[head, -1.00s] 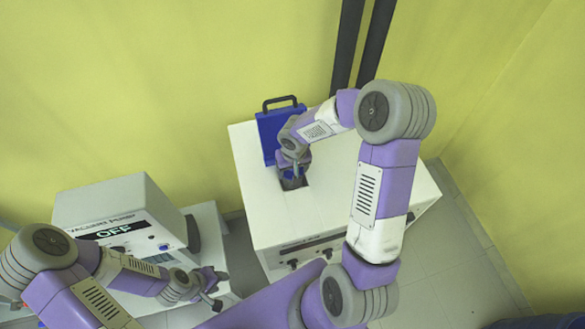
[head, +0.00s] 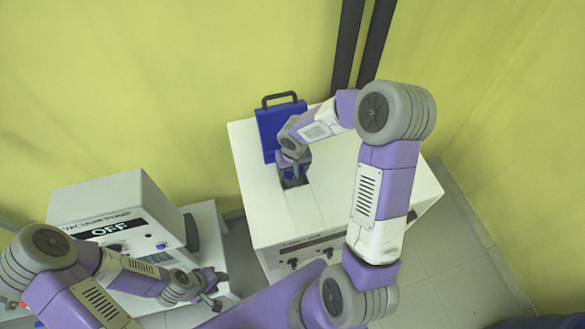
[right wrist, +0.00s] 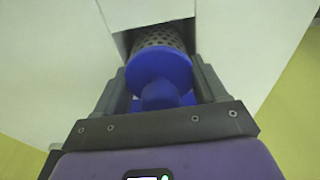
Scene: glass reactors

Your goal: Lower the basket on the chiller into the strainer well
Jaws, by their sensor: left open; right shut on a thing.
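The white chiller (head: 335,205) stands at the middle of the head view, with a dark square opening, the strainer well (head: 297,184), in its top. The basket (right wrist: 160,40) is a perforated grey cylinder with a blue cap and knob (right wrist: 160,72). In the right wrist view its perforated part sits at the dark opening, partly hidden by the cap; its depth in the well cannot be told. My right gripper (right wrist: 160,95) is shut on the basket's blue knob. In the head view this gripper (head: 293,176) is over the well. My left gripper (head: 212,290) is open and empty at the lower left.
A blue panel with a dark handle (head: 279,122) stands upright at the chiller's back, close to my right gripper. A vacuum pump (head: 110,215) reading OFF stands on a white bench at the left. The chiller's top right is clear beneath my arm.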

